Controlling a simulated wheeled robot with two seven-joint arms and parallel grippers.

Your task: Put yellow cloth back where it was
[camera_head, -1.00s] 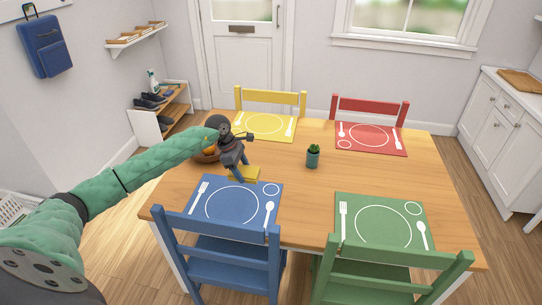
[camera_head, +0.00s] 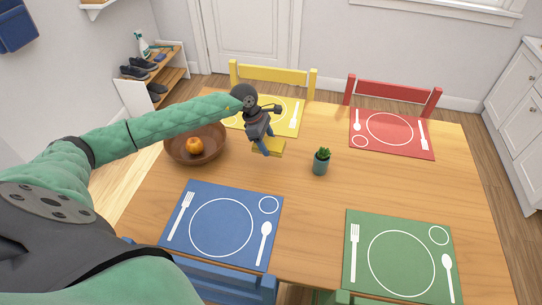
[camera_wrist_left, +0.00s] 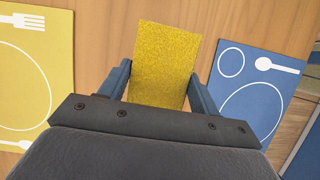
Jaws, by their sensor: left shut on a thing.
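The yellow cloth (camera_head: 270,147) is a small flat yellow rectangle between the yellow and blue placemats. My left gripper (camera_head: 262,148) is shut on it from above. In the left wrist view the cloth (camera_wrist_left: 165,60) sits between the two blue-grey fingers, with table wood around it. The gripper hides part of the cloth in the head view. I cannot tell whether the cloth touches the table. My right gripper is not in view.
A brown bowl (camera_head: 178,154) with an orange (camera_head: 194,146) stands left of the cloth, beneath my forearm. A potted plant (camera_head: 321,163) stands to its right. Yellow (camera_head: 290,123), red (camera_head: 410,146), blue (camera_head: 185,232) and green (camera_head: 360,285) placemats lie around. A shoe rack (camera_head: 135,95) holds a spray bottle (camera_head: 142,46).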

